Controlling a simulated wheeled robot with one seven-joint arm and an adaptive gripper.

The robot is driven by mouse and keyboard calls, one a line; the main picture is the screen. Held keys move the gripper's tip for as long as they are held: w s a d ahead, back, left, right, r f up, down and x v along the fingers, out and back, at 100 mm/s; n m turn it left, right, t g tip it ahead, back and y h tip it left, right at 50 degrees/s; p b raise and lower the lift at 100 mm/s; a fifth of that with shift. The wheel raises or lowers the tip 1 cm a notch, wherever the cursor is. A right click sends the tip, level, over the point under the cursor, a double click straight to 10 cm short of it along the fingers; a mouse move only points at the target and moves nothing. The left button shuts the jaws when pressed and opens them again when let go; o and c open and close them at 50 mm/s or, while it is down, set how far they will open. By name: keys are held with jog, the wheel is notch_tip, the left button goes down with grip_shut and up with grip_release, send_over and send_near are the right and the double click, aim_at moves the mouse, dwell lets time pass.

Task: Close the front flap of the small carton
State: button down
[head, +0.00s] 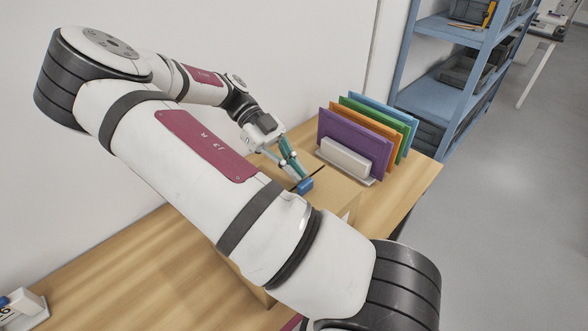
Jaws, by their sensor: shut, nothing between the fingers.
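The tan carton (336,193) stands on the wooden table, largely hidden behind my own arm. Part of its top and its right corner show past the arm. I cannot make out the front flap or how far it is open. My gripper (303,181) points down at the carton's top, its teal fingers close together with nothing seen between them. A small blue piece and a thin dark line show at the fingertips. I cannot tell whether the tips touch the carton.
A holder (345,158) with purple, orange, green and blue folders stands just behind the carton. A blue shelf rack (437,95) is beyond the table's far end. A small white item (22,310) sits at the lower left.

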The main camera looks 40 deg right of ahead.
jog(key=shift+r, duration=0.1)
jog(key=shift+r+p, duration=0.35)
jog(key=shift+r, duration=0.4)
jog(key=shift+v, duration=3.7)
jog(key=shift+f, duration=0.1)
jog(key=shift+s+r+n+t, duration=0.3)
jog(key=shift+s+r+n, duration=0.05)
jog(key=shift+n, duration=0.25)
jog(key=s+a+r+n+t+p, duration=0.2)
jog(key=s+a+r+n+t, duration=0.5)
jog(key=n, duration=1)
jog(key=s+a+r+n+t+p, duration=0.2)
jog(key=s+a+r+n+t, duration=0.5)
jog(key=s+n, duration=0.5)
jog(key=r+n+t, duration=0.1)
jog(key=n+t, duration=0.1)
jog(key=n, duration=0.3)
jog(key=shift+a+r, duration=0.35)
